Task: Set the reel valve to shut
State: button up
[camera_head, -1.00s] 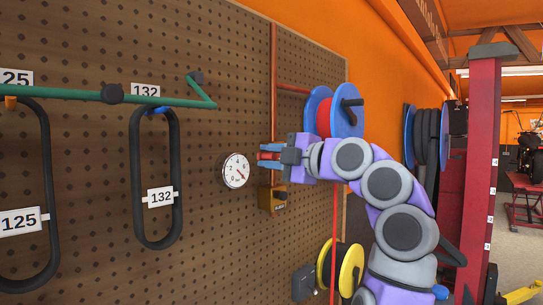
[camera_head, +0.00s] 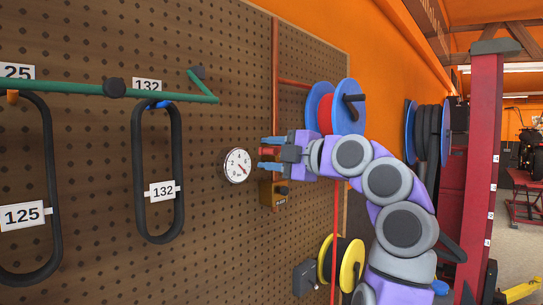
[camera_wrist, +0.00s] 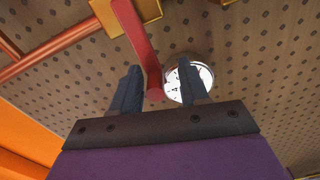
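The red valve lever (camera_wrist: 138,45) shows in the wrist view. It runs down from the top edge, and its lower end lies between my two fingers. In the head view a small red part of the lever (camera_head: 267,152) shows between the fingers. My gripper (camera_head: 264,153) is open around the lever, with a gap to the fingers on both sides; it also shows in the wrist view (camera_wrist: 159,70). A brass-yellow valve body (camera_wrist: 108,16) is behind the lever. My gripper hides much of the valve in the head view.
A white round gauge (camera_head: 237,165) sits on the pegboard (camera_head: 90,180), just left of my fingers. A blue reel (camera_head: 348,118) and a yellow reel (camera_head: 352,265) are close to my arm. Black belts hang at left.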

jog(key=v, duration=1.7)
jog(key=shift+d+b, duration=0.25)
jog(key=shift+b, duration=0.05)
